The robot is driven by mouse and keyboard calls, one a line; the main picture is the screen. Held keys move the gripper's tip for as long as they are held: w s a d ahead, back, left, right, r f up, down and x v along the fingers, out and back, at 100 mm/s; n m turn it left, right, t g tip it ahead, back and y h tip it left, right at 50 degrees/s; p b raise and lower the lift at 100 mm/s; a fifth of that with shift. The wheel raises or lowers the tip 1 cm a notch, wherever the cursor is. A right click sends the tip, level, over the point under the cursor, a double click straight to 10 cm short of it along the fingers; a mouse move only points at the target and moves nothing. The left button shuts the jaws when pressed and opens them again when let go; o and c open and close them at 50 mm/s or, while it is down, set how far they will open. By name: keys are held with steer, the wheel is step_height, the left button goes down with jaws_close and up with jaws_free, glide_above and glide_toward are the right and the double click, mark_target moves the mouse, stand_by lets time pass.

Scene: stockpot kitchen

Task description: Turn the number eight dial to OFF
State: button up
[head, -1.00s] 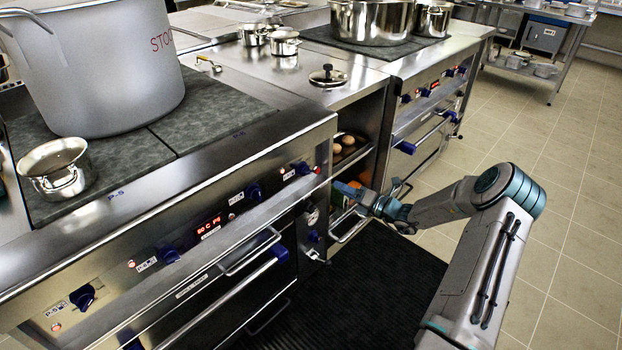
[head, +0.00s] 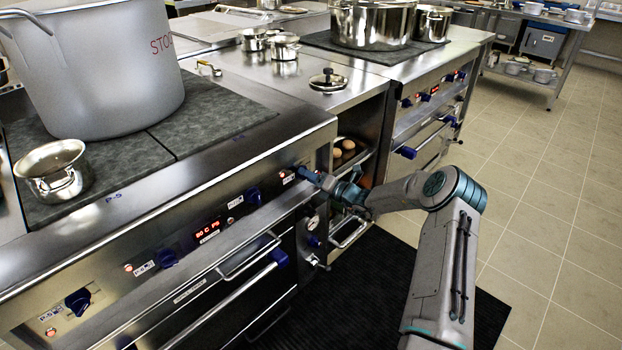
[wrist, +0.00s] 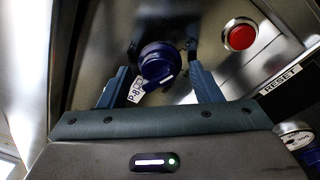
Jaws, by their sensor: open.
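The number eight dial is a dark blue knob (wrist: 158,63) on the steel panel in the wrist view. A label reading P-8 (wrist: 134,92) sits beside it. My gripper (wrist: 162,75) is open, with one finger on each side of the dial; I cannot tell whether either finger touches it. In the head view my gripper (head: 308,175) is at the right end of the stove's front panel and mostly covers the dial there. The dial's exact pointer setting is hard to read.
A red button (wrist: 239,36) and a RESET label (wrist: 280,80) lie right of the dial. Other blue dials (head: 253,195) line the panel. Below are an oven handle (head: 225,295) and an open shelf (head: 345,158). A large stockpot (head: 100,70) stands on top.

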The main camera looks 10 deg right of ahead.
steer(key=c, duration=1)
steer(key=shift+n, duration=0.4)
steer(key=n+b, duration=0.1)
steer(key=n, duration=0.3)
steer(key=shift+n+h, duration=0.3)
steer(key=n+h+b, duration=0.1)
steer(key=n+b, duration=0.4)
steer(key=b, duration=0.2)
steer(key=n+b, duration=0.4)
steer(key=b, duration=0.3)
steer(key=n+h+b, duration=0.1)
steer(key=n+b, duration=0.4)
steer(key=b, duration=0.3)
steer(key=shift+s+n+t+h, duration=0.1)
steer(key=shift+n+t+h, duration=0.2)
steer(key=shift+t, duration=0.1)
steer(key=shift+o, duration=0.2)
steer(key=shift+r+b, duration=0.2)
steer(key=shift+b, duration=0.15)
